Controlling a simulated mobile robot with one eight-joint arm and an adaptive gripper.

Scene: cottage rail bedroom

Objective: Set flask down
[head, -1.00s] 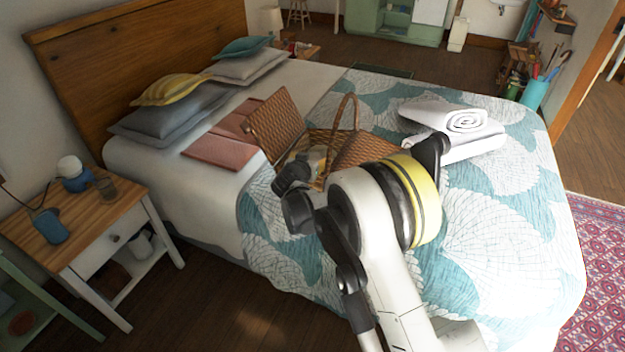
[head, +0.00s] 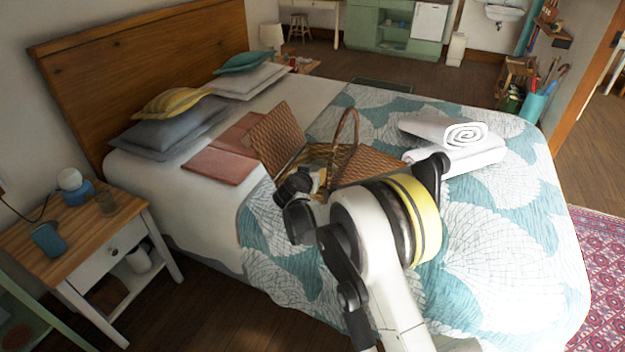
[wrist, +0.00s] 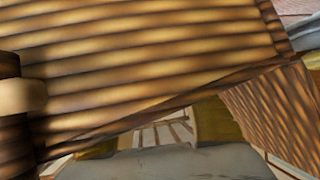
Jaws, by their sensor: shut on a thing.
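The open wicker picnic basket (head: 315,152) stands on the bed, its lid (head: 276,138) raised on the left and its hoop handle (head: 349,128) upright. My gripper (head: 316,181) is at the near side of the basket, partly hidden behind my own wrist. It is shut on the flask (head: 321,177), of which only a small pale and yellowish bit shows. I cannot tell whether the flask touches the basket. In the wrist view, wicker (wrist: 150,60) fills the top very close up, and a grey surface I cannot identify lies along the bottom edge.
Rolled white towels (head: 455,145) lie right of the basket on the patterned quilt (head: 510,230). A folded pink cloth (head: 222,160) and pillows lie to the left. A wooden nightstand (head: 75,235) with a blue lamp, a glass and a blue item stands at left.

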